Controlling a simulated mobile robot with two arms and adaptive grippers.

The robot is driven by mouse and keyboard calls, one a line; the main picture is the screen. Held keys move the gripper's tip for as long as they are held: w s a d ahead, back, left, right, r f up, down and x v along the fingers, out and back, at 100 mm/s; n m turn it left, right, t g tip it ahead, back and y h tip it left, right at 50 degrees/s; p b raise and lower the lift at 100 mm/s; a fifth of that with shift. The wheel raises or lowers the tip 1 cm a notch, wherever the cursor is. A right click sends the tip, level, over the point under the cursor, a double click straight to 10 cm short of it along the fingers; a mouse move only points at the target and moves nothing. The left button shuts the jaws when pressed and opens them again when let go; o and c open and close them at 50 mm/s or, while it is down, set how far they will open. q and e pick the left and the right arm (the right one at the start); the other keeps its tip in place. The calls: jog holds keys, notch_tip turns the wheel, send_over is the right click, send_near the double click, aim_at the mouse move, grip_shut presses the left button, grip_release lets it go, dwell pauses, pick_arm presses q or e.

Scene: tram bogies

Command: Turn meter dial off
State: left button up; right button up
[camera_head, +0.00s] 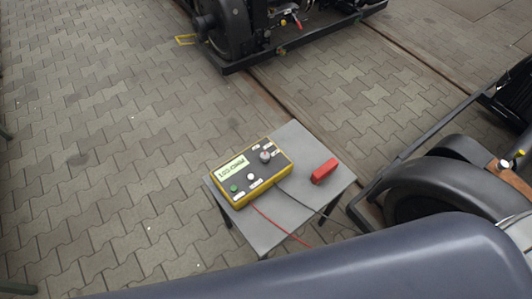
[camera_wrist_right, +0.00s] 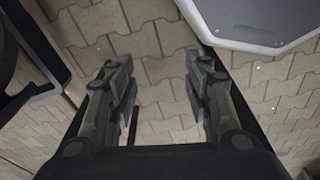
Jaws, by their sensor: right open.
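A yellow meter (camera_head: 250,171) lies on a small grey table (camera_head: 287,214) in the head view. Its round grey dial (camera_head: 265,156) is on the right part of its dark face, with small white labels around it. The lit display shows text too small to read surely. A green button and a white button sit on the lower part of the face. In the right wrist view my right gripper (camera_wrist_right: 158,100) is open and empty, with paving beneath it. The meter is not in that view. My left gripper is in neither view.
A red block-shaped object (camera_head: 324,171) lies on the table, right of the meter. A red and a dark cable run from the meter over the table edge. Black bogies with wheels (camera_head: 440,187) stand at the right and the back. Paving at the left is clear.

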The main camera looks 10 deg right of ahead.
jog(key=w+a+r+b, duration=0.1)
jog(key=w+r+b, duration=0.25)
jog(key=r, duration=0.45)
jog(key=w+a+r+t+y+b, duration=0.1)
jog(key=w+a+r+b, duration=0.1)
jog(key=w+r, duration=0.45)
jog(key=w+a+r+b, duration=0.1)
jog(key=w+r+b, duration=0.1)
jog(key=r, duration=0.7)
notch_tip(320, 180, up, 10)
jog(key=f+m+g+h, duration=0.1)
jog(key=m+g, duration=0.1)
jog(key=g, duration=0.1)
send_over(265, 154)
notch_tip(265, 154, down, 10)
jog(key=shift+f+b, duration=0.1)
jog(key=shift+b, duration=0.4)
jog(key=c, duration=1.1)
